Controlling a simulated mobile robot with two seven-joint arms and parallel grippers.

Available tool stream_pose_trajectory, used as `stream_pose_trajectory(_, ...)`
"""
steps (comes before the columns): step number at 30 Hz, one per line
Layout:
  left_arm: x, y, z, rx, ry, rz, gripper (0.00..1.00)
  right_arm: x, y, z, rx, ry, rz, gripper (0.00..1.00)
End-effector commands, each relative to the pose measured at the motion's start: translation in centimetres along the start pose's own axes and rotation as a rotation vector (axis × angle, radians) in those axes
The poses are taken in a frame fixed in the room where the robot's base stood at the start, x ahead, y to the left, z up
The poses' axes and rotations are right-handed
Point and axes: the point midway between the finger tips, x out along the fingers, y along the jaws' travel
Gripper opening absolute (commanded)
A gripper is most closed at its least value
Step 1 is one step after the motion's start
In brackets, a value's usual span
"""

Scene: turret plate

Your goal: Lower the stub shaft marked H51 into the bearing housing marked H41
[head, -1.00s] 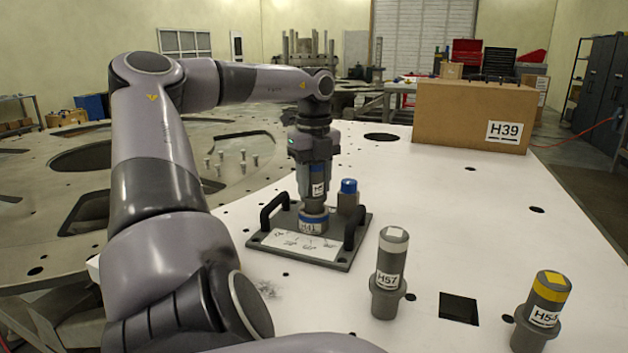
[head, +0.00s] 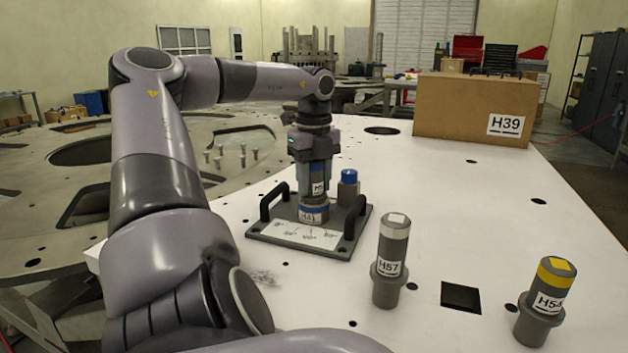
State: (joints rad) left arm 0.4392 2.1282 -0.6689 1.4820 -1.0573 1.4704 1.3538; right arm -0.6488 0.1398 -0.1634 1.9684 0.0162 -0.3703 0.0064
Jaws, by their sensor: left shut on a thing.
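My left gripper (head: 316,160) comes down from above and is shut on a grey stub shaft (head: 318,188). The shaft is upright, with a blue band and a white label only partly legible. The bearing housing H41 (head: 313,218) is a short grey cylinder with a blue ring, on a grey plate with two black handles (head: 264,240). The shaft stands directly over the housing, its lower end at or in the housing's top; how deep cannot be told. My right gripper is not in view.
Shaft H57 (head: 390,262) and a yellow-topped shaft (head: 543,300) stand upright on the white table (head: 430,200). A square hole (head: 461,297) lies between them. A cardboard box H39 (head: 460,108) stands behind.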

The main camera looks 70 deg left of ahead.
Motion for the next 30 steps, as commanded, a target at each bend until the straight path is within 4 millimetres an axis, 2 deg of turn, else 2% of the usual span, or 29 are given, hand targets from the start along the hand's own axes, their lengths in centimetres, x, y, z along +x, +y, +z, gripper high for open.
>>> stream_pose_trajectory(1, -0.2, 0.0, 0.0, -0.001, -0.002, -0.003, 0.47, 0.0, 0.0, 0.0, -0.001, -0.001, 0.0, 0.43)
stream_pose_trajectory(3, -0.1, 0.0, 0.0, -0.001, -0.001, -0.003, 0.7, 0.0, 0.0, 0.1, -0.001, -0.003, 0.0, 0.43)
stream_pose_trajectory(11, 0.1, 0.0, 0.0, 0.0, 0.001, 0.002, 0.71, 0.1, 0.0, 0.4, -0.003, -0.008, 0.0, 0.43)
stream_pose_trajectory(14, -0.4, 0.0, 0.0, 0.0, 0.0, 0.001, 0.71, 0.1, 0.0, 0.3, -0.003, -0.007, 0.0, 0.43)
stream_pose_trajectory(24, -5.7, 0.0, 0.1, -0.002, -0.003, -0.001, 0.71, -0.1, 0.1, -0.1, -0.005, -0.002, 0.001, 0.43)
stream_pose_trajectory(30, -7.2, 0.0, 0.0, -0.001, -0.001, -0.002, 0.71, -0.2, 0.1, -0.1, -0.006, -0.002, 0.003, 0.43)
